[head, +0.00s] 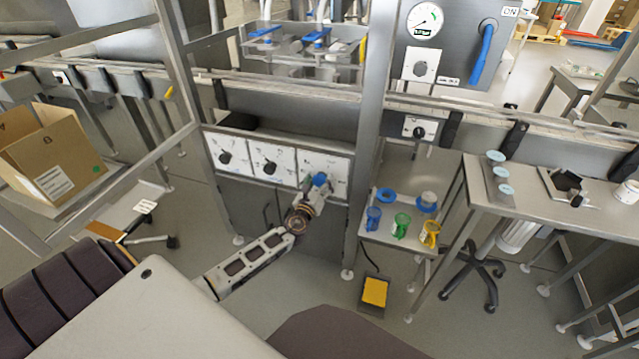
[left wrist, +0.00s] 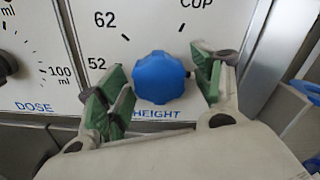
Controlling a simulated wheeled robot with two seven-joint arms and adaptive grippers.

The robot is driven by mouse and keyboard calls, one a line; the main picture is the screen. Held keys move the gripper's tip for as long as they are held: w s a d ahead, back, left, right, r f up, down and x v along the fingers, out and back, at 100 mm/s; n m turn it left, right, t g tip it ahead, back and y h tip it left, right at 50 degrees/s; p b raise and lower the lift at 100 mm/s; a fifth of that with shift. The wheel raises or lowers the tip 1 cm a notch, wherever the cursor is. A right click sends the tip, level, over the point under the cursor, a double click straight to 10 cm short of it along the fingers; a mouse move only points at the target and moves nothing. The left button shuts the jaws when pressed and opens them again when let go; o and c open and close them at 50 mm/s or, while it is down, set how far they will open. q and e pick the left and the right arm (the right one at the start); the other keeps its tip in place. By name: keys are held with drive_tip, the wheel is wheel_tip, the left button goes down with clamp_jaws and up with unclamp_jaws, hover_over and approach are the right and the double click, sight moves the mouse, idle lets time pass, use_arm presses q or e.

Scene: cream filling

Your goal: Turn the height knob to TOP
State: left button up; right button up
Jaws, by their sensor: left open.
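The blue height knob (left wrist: 160,78) sits on a white dial plate (left wrist: 140,22) marked HEIGHT, with 52, 62 and CUP in the left wrist view. I cannot make out which mark it points to; no TOP mark shows. My left gripper (left wrist: 162,82) is open, with one green-padded finger on each side of the knob. Small gaps seem to show between pads and knob. In the head view my left gripper (head: 318,188) is at the right-hand dial plate (head: 338,166) and partly covers it. My right gripper is not in view.
Two more dial plates with black knobs (head: 225,158) (head: 268,168) are to the left; the nearer is marked DOSE in the left wrist view. A steel frame post (head: 366,150) stands close on the right. Several coloured cups, including a green one (head: 401,225), stand on a side table.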

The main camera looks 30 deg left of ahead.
use_arm(q)
drive_tip(key=v, duration=1.2)
idle(0.7)
drive_tip(key=shift+n, duration=0.4)
idle(0.4)
